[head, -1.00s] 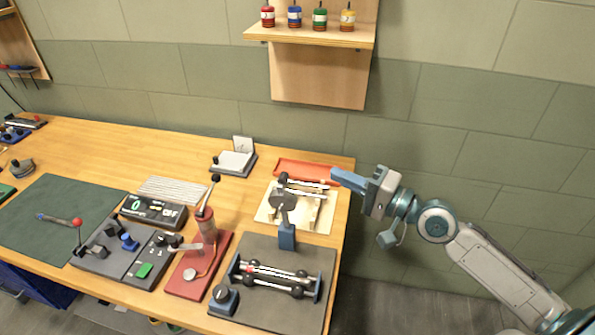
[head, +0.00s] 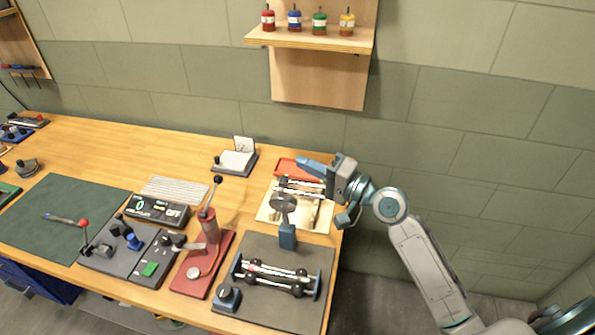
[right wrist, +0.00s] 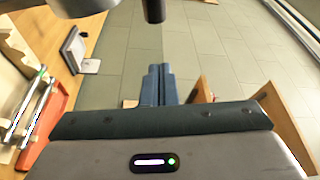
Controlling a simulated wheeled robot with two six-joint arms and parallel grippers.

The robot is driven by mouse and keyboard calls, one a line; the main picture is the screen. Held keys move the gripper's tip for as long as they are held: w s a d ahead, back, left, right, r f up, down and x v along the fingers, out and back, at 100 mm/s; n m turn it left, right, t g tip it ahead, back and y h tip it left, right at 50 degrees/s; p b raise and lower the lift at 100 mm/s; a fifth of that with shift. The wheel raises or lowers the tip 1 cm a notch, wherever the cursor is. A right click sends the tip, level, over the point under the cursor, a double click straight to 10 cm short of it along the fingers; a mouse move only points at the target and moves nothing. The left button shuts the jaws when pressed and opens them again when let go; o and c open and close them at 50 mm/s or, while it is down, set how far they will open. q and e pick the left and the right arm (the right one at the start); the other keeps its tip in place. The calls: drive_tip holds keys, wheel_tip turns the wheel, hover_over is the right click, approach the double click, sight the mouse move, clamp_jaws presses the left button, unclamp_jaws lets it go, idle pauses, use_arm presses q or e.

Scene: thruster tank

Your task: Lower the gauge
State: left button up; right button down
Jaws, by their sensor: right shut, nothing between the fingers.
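What looks like the gauge is a dark round disc (head: 284,203) on a blue post (head: 287,237), standing upright at the back edge of a dark grey base plate (head: 262,317). Its face cannot be read from here. My right gripper (head: 303,163) comes in from the right, behind and above the disc, over the red tray, and touches neither. Its blue fingers are together and empty. They also show shut in the right wrist view (right wrist: 158,85). My left gripper is not in view.
On the plate, rods (head: 275,274) lie in a blue-ended cradle beside a black knob (head: 226,297). A pale rack (head: 316,218) and red tray (head: 290,166) lie behind. A red pump with a lever (head: 210,228) stands left. A shelf (head: 310,40) with small bottles hangs above.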

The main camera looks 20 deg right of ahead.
sight(286, 204)
drive_tip(key=a, duration=0.1)
drive_tip(key=s+a+p, duration=0.2)
drive_tip(key=shift+a+f, duration=0.15)
drive_tip(key=shift+f, duration=0.2)
drive_tip(key=shift+w, duration=0.15)
